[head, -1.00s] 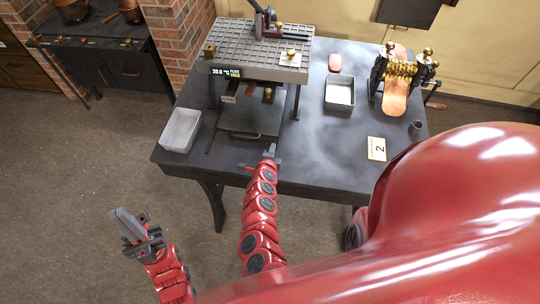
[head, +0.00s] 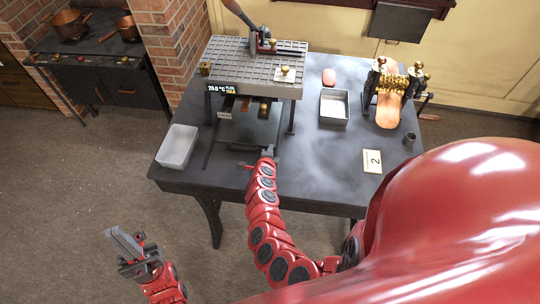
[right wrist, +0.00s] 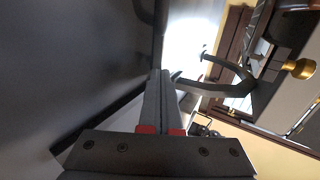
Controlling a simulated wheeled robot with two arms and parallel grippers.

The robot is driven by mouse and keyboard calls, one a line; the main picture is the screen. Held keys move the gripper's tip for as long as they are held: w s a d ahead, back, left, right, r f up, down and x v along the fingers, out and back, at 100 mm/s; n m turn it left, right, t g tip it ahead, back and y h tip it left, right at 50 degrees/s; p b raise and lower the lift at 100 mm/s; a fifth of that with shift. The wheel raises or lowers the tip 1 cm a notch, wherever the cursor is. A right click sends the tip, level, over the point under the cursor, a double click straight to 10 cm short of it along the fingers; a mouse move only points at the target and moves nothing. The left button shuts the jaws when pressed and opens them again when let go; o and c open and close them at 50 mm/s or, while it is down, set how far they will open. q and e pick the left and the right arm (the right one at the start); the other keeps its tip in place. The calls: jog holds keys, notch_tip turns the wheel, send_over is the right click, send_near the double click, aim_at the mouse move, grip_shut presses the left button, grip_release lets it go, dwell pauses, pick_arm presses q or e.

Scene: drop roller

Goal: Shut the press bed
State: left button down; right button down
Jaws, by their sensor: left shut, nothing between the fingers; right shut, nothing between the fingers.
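The press (head: 255,70) has a grey gridded top plate on dark legs. Its dark bed (head: 238,140) shows low beneath the plate, sticking out toward the table's front edge. My right gripper (head: 268,152) is at the bed's front right corner, partly hidden by my own wrist. My left gripper (head: 122,240) is shut and empty, over the floor left of the table.
A light grey tray (head: 177,146) sits at the table's left edge. The table's middle front is clear.

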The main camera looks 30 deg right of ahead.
aim_at(276, 125)
jog(key=w+d+b, duration=0.1)
jog(key=w+d, duration=0.1)
jog(key=w, duration=0.1)
jog(key=w+d+b, duration=0.1)
jog(key=w+d, duration=0.1)
jog(key=w+d+b, duration=0.1)
jog(key=w+d, duration=0.1)
jog(key=w, duration=0.1)
jog(key=shift+w+f+b, duration=0.15)
jog(key=shift+w+b, duration=0.2)
jog(key=shift+b, duration=0.05)
jog(key=shift+w+d, duration=0.15)
jog(key=shift+r, duration=0.2)
